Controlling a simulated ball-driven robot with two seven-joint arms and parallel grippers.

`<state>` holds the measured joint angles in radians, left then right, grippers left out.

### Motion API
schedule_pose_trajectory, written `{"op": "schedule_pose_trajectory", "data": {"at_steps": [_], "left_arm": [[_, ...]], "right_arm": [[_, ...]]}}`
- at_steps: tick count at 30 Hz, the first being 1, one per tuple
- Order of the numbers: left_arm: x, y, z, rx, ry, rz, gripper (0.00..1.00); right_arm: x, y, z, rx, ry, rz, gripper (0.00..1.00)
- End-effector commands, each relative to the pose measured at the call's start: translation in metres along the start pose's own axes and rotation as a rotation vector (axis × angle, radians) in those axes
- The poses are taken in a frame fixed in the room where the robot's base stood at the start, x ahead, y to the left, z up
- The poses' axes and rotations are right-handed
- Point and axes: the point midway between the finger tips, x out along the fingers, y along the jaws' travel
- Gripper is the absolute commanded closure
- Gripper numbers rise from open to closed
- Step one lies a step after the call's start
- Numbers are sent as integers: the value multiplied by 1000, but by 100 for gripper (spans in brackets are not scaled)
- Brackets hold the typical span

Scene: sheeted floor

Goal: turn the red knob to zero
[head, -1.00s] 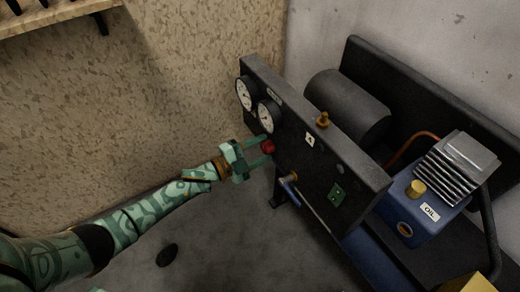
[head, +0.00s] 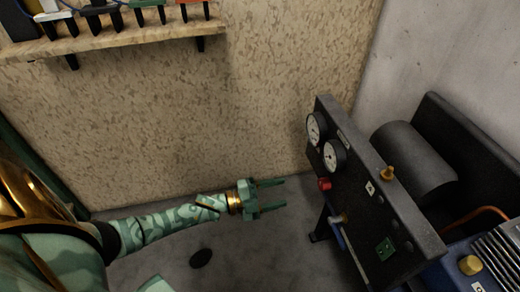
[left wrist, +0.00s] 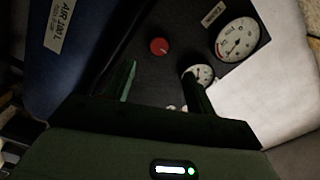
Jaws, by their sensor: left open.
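The red knob (head: 324,184) is on the face of a dark panel (head: 382,205), below two round white gauges. It also shows in the left wrist view (left wrist: 159,46) as a red disc, beyond my fingertips. My left gripper (head: 284,194) is open and empty. Its fingers point at the panel, and a clear gap lies between the fingertips and the knob. The knob's mark and the numbers around it are too small to read. My right gripper is not in view.
The gauges (head: 334,155) sit just above the knob. A wooden shelf (head: 120,39) is on the wall. The floor left of the panel is mostly clear.

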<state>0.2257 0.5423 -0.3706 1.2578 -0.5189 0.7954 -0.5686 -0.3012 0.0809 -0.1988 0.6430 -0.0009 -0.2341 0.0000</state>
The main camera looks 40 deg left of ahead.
Motion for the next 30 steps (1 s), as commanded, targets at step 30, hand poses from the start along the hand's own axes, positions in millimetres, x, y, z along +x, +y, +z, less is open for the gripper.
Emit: {"op": "schedule_pose_trajectory", "data": {"at_steps": [30], "left_arm": [[-45,11,21,-67,-100,44,45]], "right_arm": [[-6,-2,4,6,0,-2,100]]}}
